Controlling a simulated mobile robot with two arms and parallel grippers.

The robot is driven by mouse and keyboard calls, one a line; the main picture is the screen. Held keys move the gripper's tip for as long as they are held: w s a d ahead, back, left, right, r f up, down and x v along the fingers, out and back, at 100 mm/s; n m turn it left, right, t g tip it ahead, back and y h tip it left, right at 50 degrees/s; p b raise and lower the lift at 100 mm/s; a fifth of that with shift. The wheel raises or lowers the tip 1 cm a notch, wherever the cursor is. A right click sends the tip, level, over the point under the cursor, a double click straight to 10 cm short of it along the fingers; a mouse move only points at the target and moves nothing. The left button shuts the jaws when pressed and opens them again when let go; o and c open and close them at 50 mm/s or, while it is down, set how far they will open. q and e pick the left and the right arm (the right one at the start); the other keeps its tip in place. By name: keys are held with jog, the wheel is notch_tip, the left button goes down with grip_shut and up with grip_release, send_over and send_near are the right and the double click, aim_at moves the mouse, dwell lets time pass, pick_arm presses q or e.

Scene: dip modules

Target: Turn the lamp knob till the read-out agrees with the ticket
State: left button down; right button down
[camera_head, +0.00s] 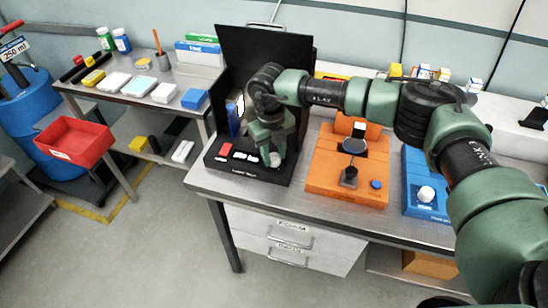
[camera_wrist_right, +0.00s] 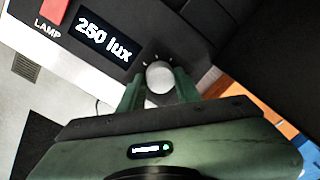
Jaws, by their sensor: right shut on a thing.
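The black lamp module (camera_head: 247,172) sits at the left end of the steel bench. Its read-out (camera_wrist_right: 105,36) shows "250 lux" in the right wrist view, beside a red switch (camera_wrist_right: 55,8) and the word LAMP. The pale round lamp knob (camera_wrist_right: 160,77) is ringed by small tick marks. My right gripper (camera_wrist_right: 158,85) is shut on the knob, one finger on each side, reaching down from above. In the head view my right gripper (camera_head: 275,155) hides part of the module. I cannot make out a readable ticket. My left gripper is not in view.
A tall black screen (camera_head: 262,45) stands behind the module. An orange module (camera_head: 330,185) and a blue module (camera_head: 420,205) stand to its right on the bench. A side table with boxes and a red bin (camera_head: 75,142) are at left.

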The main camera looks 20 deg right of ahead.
jog(key=m+b, duration=0.2)
jog(key=m, duration=0.4)
jog(key=shift+w+b, duration=0.1)
jog(key=shift+b, duration=0.25)
jog(key=m+b, duration=0.1)
jog(key=m, duration=0.3)
jog(key=shift+g, duration=0.3)
jog(key=m, duration=0.2)
jog(key=shift+w+r+m, duration=0.1)
jog(key=shift+m, duration=0.3)
jog(key=m, duration=0.2)
jog(key=shift+m+b, duration=0.3)
jog(key=m, duration=0.3)
jog(key=shift+d+m+y, duration=0.1)
jog(key=shift+m+y, duration=0.2)
jog(key=shift+m, duration=0.1)
jog(key=m, duration=0.3)
jog(key=shift+r+p, duration=0.1)
jog(key=shift+p, duration=0.25)
jog(key=shift+m+p, duration=0.3)
jog(key=shift+m, duration=1.4)
